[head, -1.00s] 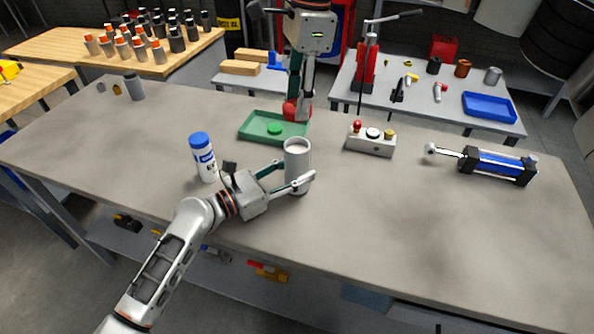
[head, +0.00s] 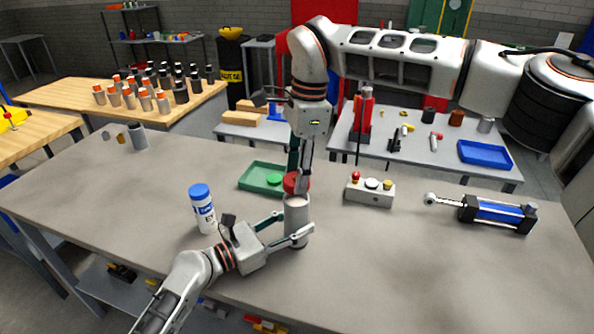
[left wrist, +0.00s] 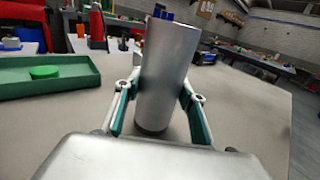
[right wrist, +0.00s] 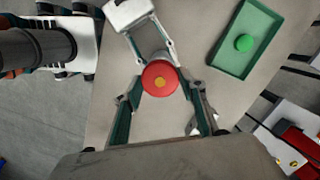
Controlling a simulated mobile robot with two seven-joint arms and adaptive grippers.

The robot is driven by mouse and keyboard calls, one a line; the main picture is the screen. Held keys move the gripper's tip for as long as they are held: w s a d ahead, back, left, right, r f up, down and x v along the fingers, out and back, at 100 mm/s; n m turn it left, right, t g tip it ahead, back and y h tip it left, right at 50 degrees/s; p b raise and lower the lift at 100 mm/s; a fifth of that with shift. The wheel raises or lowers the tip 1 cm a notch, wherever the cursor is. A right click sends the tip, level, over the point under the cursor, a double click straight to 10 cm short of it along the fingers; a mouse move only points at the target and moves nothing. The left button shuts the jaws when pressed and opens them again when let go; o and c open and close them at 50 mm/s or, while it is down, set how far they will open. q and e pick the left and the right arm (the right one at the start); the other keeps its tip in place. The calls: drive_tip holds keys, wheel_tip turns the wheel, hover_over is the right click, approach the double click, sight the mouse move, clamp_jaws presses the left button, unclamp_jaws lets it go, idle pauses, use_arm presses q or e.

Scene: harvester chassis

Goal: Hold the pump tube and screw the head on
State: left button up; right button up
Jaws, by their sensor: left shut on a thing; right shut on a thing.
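The pump tube (head: 296,213) is a grey cylinder upright on the bench; it also shows in the left wrist view (left wrist: 167,75). My left gripper (head: 292,235) is shut around it from the left. The red head (head: 291,182) is a round disc with a yellow centre in the right wrist view (right wrist: 160,78). My right gripper (head: 299,183) points down and is shut on the red head, close over the tube's top. In the right wrist view the head hides most of the tube. I cannot tell whether head and tube touch.
A green tray (head: 254,180) with a green disc (head: 274,180) lies just behind the tube. A white bottle with a blue cap (head: 203,208) stands to the left. A button box (head: 370,190) and a blue cylinder (head: 497,213) are to the right. The front bench is clear.

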drive_tip(key=shift+f, duration=0.85)
drive_tip(key=shift+f, duration=0.6)
